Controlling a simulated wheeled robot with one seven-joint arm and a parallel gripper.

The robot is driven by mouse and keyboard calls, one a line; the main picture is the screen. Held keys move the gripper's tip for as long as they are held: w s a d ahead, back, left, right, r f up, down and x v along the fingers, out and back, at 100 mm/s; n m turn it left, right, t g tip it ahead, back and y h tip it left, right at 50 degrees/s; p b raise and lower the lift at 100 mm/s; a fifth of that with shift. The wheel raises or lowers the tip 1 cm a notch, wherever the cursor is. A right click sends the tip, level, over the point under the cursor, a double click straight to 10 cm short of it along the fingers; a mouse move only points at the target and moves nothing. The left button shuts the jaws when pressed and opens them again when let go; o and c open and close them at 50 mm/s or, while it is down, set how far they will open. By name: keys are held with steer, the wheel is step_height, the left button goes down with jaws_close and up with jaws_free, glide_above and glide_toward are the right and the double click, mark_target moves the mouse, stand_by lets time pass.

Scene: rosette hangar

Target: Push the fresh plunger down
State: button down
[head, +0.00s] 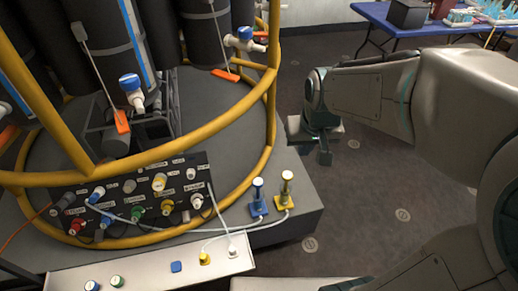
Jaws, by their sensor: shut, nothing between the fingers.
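Two small plungers stand upright on the grey platform's front right corner. No label shows which one is the fresh plunger. My gripper (325,157) hangs pointing down beyond the platform's right edge, to the upper right of both plungers. It is shut, empty, and apart from them.
A yellow tubular frame (200,128) with dark cylinders rises at left. A black panel (130,204) of knobs and connectors stands before it. White cables run from the plungers towards a white strip (140,277). A blue table (375,14) stands far back. Floor (370,190) is clear below my arm.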

steer(key=n+b, duration=0.2)
steer(key=b, duration=0.6)
glide_toward(258, 181)
steer(key=b+x, duration=0.3)
steer(key=x, duration=0.2)
steer(key=shift+w+r, duration=0.1)
steer(key=shift+w, duration=0.05)
steer(key=shift+f, duration=0.85)
steer(key=shift+f+b, duration=0.1)
steer(key=shift+b, duration=0.2)
step_height(258, 181, down, 8)
steer(key=b, duration=0.4)
steer(key=shift+b, duration=0.3)
